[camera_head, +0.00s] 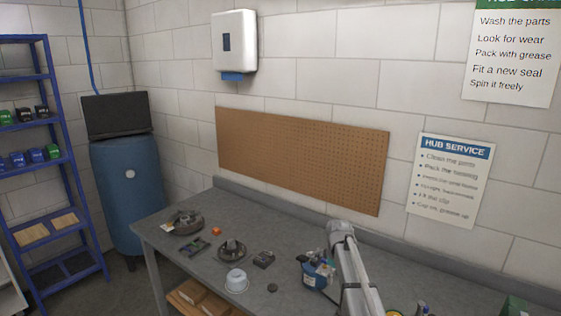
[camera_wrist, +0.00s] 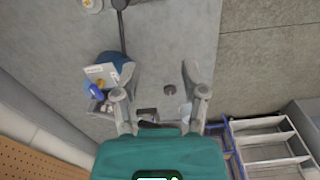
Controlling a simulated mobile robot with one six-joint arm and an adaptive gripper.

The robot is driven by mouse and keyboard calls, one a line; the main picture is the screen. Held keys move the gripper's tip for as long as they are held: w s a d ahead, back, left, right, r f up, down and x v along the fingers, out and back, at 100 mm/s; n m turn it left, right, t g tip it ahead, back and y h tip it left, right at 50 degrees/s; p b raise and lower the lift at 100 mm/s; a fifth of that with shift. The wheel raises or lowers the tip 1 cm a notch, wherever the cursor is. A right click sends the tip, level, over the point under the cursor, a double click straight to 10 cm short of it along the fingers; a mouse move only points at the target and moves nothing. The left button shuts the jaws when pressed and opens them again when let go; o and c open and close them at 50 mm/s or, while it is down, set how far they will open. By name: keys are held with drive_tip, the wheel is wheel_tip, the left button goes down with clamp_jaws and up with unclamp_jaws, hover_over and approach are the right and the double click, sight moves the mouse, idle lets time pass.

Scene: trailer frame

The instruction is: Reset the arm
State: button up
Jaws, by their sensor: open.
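My gripper (camera_wrist: 152,80) shows in the wrist view with its two fingers spread apart and nothing held between them. It points down over the grey workbench (camera_wrist: 165,30). A small dark disc (camera_wrist: 169,90) lies on the bench and appears between the fingers. A blue item with a pale label (camera_wrist: 100,72) appears beside and partly behind the left finger. In the head view my arm rises over the front right of the bench (camera_head: 160,232), and the gripper itself cannot be made out there. A blue object (camera_head: 318,271) stands just left of the arm.
The bench holds a hub-like part (camera_head: 232,251), a larger one (camera_head: 185,222), a white cup (camera_head: 237,281), an orange piece (camera_head: 216,231) and a dark disc (camera_head: 272,287). A pegboard (camera_head: 300,155) is behind. A blue barrel (camera_head: 128,190) and blue shelf (camera_head: 60,190) stand left.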

drive_tip(key=s+f+m+b, duration=0.4)
drive_tip(key=s, duration=0.8)
drive_tip(key=s+a+f+m+b, duration=0.1)
drive_tip(key=s+f+m+b, duration=0.3)
drive_tip(key=s, duration=0.9)
drive_tip(key=shift+s+a+f+m, duration=0.2)
drive_tip(key=shift+a+f+m, duration=0.15)
drive_tip(key=shift+m, duration=0.35)
